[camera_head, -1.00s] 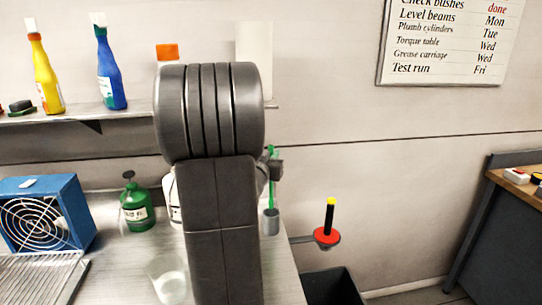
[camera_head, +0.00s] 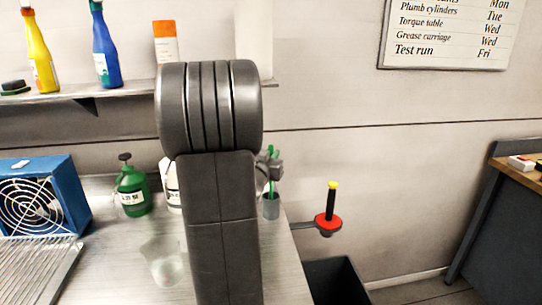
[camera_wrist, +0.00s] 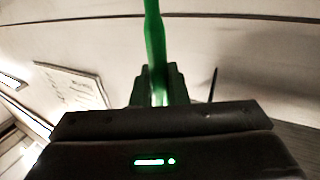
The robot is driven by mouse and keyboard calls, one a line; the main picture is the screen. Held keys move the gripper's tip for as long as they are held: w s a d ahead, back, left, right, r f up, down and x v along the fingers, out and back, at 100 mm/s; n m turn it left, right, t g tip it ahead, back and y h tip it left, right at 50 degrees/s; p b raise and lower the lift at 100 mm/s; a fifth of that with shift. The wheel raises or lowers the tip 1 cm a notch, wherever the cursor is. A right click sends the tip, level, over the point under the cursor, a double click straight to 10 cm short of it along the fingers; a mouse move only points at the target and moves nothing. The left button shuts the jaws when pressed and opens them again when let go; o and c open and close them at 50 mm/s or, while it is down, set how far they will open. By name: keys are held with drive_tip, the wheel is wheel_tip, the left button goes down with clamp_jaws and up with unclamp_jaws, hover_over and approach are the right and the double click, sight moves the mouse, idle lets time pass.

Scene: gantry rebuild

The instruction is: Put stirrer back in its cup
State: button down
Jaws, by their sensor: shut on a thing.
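The green stirrer (camera_head: 271,187) is held upright in my gripper (camera_head: 273,168), with its upper end showing above the jaws. In the wrist view the stirrer (camera_wrist: 154,40) runs between the two closed fingers (camera_wrist: 158,88). The small grey cup (camera_head: 271,208) stands on the counter just right of my arm, directly below my gripper. The stirrer's lower part overlaps the cup's mouth. I cannot tell how deep it reaches inside. My arm partly covers the gripper's left side.
A clear glass (camera_head: 166,262), green pump bottle (camera_head: 131,188) and blue fan box (camera_head: 45,195) stand on the counter (camera_head: 110,270) to the left. A red disc with a black post (camera_head: 328,222) sticks out right of the counter, above a dark bin (camera_head: 335,280).

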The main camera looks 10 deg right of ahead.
drive_tip(key=c, duration=1.3)
unclamp_jaws()
drive_tip(key=shift+c, duration=0.2)
drive_tip(key=v, duration=1.4)
drive_tip(key=shift+b, duration=0.4)
drive_tip(key=shift+w+d, duration=0.1)
drive_tip(key=shift+w, duration=0.05)
